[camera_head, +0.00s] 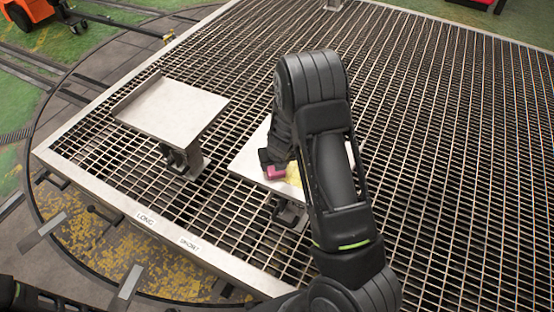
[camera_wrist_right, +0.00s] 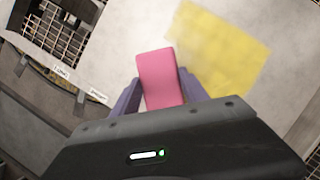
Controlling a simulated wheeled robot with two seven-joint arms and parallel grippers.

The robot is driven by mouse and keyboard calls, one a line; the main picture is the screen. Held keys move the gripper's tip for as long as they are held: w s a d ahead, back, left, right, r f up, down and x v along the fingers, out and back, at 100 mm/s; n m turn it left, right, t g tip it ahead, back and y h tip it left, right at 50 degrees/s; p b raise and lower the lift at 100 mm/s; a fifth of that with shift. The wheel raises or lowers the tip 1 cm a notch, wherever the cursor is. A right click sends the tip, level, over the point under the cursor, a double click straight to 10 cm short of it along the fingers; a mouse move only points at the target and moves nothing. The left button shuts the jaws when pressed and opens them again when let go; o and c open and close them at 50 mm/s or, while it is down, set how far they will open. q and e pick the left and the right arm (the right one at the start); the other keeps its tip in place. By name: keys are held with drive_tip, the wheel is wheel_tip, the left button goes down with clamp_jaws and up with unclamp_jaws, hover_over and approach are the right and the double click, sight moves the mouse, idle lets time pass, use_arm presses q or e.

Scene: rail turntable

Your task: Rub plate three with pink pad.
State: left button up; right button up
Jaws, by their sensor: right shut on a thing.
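The pink pad (camera_head: 275,173) is held in my right gripper (camera_head: 276,165), which is shut on it. In the right wrist view the pad (camera_wrist_right: 159,76) sits between the two purple-grey fingers. Below it is a light grey plate (camera_head: 247,160) on a stand, partly hidden by my right arm. The plate bears a yellow patch (camera_wrist_right: 217,47), just right of the pad in the wrist view. I cannot tell whether the pad touches the plate. No number shows on the plate. My left gripper is not in view.
Another grey plate (camera_head: 172,107) on a stand is to the left, with no yellow patch. Both stand over a metal grating (camera_head: 430,130) with a pale frame labelled LONG (camera_head: 146,219) and SHORT (camera_head: 189,243). An orange vehicle (camera_head: 28,12) is at the far left. The right grating looks clear.

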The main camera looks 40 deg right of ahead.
sight(278, 173)
drive_tip(key=shift+s+a+f, duration=0.1)
drive_tip(key=shift+a, duration=0.05)
drive_tip(key=shift+s+a, duration=0.35)
drive_tip(key=shift+a, duration=0.35)
drive_tip(key=shift+s+a, duration=0.35)
drive_tip(key=shift+a, duration=0.35)
drive_tip(key=shift+s+d+b, duration=0.45)
drive_tip(key=shift+s+b, duration=0.1)
drive_tip(key=shift+s, duration=0.15)
drive_tip(key=shift+s+d, duration=0.1)
drive_tip(key=shift+s, duration=0.25)
drive_tip(key=shift+w+d, duration=0.15)
drive_tip(key=shift+d, duration=0.4)
drive_tip(key=shift+w+d+p, duration=0.2)
drive_tip(key=shift+w+d, duration=0.1)
drive_tip(key=shift+d, duration=0.2)
drive_tip(key=shift+w+d+p, duration=0.2)
drive_tip(key=shift+w+d, duration=0.1)
drive_tip(key=shift+d, duration=0.2)
